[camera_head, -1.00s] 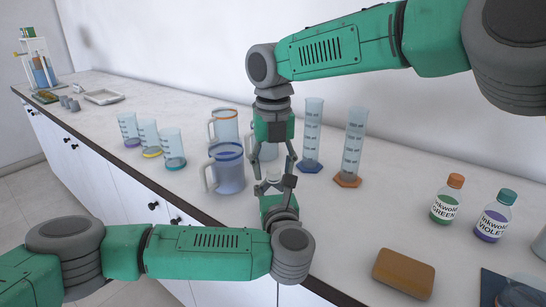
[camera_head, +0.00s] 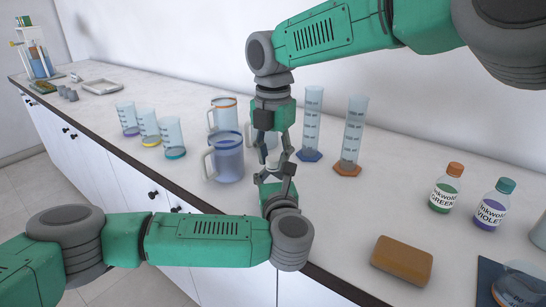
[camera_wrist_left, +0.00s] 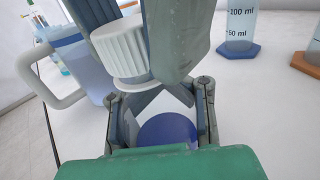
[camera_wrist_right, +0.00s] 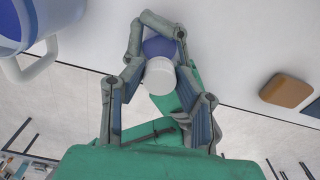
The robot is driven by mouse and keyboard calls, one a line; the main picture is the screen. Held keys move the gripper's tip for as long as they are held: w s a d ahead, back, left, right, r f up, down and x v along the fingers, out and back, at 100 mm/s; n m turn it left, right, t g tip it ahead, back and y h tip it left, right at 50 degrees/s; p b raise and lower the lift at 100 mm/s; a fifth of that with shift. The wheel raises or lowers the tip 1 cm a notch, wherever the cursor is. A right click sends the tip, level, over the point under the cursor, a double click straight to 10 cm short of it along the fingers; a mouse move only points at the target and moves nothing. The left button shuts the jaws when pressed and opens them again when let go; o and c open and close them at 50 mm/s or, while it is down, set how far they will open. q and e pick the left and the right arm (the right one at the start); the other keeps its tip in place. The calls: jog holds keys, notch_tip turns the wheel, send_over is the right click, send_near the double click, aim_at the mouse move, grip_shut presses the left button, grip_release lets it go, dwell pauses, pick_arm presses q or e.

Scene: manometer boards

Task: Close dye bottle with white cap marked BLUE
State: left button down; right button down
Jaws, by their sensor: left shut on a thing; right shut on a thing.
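The dye bottle (camera_wrist_left: 168,130), with blue at its bottom and a pale label, is held in my left gripper (camera_head: 275,170) above the counter's front edge. Its fingers are shut on the bottle body. The white ribbed cap (camera_wrist_left: 118,46) shows at the bottle's top in the left wrist view. In the right wrist view the cap (camera_wrist_right: 160,75) lies between the fingers of my right gripper (camera_head: 272,150), which comes down from above and is shut on it. Fingers hide the bottle neck, so I cannot tell whether the cap is fully seated. No lettering is readable.
A jug of blue liquid (camera_head: 228,160) stands just left of the grippers. Two tall measuring cylinders (camera_head: 312,120) stand close behind right. GREEN (camera_head: 445,193) and VIOLET (camera_head: 492,208) bottles and a brown block (camera_head: 402,260) are at right. Counter between them is clear.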

jog(key=m, duration=0.9)
jog(key=shift+a+m, duration=0.1)
jog(key=shift+m, duration=0.3)
jog(key=m, duration=0.4)
jog(key=shift+m, duration=0.4)
jog(key=m, duration=0.3)
jog(key=shift+m, duration=0.3)
jog(key=c, duration=1.2)
grip_release()
